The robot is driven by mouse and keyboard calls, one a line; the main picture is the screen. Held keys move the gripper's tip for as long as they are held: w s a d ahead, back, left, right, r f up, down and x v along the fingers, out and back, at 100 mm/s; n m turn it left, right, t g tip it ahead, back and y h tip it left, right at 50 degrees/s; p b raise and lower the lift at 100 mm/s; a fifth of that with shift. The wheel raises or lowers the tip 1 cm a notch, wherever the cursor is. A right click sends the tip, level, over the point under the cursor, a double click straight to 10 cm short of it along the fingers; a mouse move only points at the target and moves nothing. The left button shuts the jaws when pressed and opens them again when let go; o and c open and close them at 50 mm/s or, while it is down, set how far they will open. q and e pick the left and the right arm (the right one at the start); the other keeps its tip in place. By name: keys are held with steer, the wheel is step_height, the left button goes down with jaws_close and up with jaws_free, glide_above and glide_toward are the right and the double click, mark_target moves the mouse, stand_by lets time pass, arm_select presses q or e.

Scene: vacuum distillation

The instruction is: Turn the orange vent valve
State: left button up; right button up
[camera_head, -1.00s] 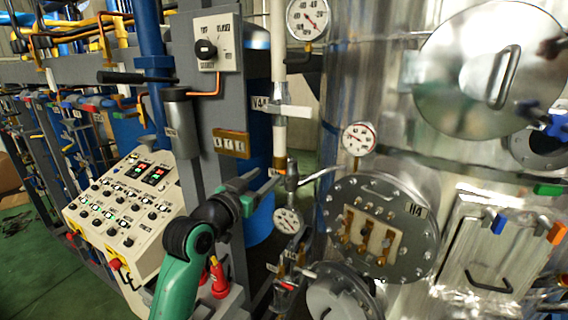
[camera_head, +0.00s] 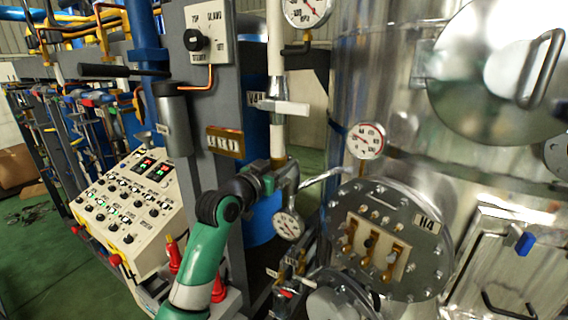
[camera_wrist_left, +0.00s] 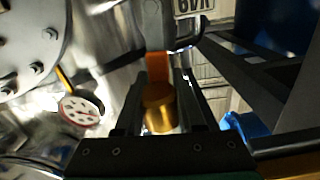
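The orange vent valve shows in the left wrist view as a flat orange handle (camera_wrist_left: 157,68) with a short brass-coloured cylinder (camera_wrist_left: 159,108) nearer the camera. My left gripper (camera_wrist_left: 160,95) has its two dark fingers apart, one on each side of the cylinder. I cannot tell whether the fingers touch it. In the head view my left gripper (camera_head: 277,172) is at the thin vertical pipe, below the white lever, and its fingertips and the valve are mostly hidden there. My right gripper is not in view.
A pressure gauge (camera_head: 289,225) hangs just below my left gripper, and another gauge (camera_head: 366,141) is to its right. The bolted N4 flange (camera_head: 410,221) is on the steel vessel at right. The control panel (camera_head: 128,205) stands left of my arm.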

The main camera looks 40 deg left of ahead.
arm_select(q)
jaws_close()
stand_by(1.1)
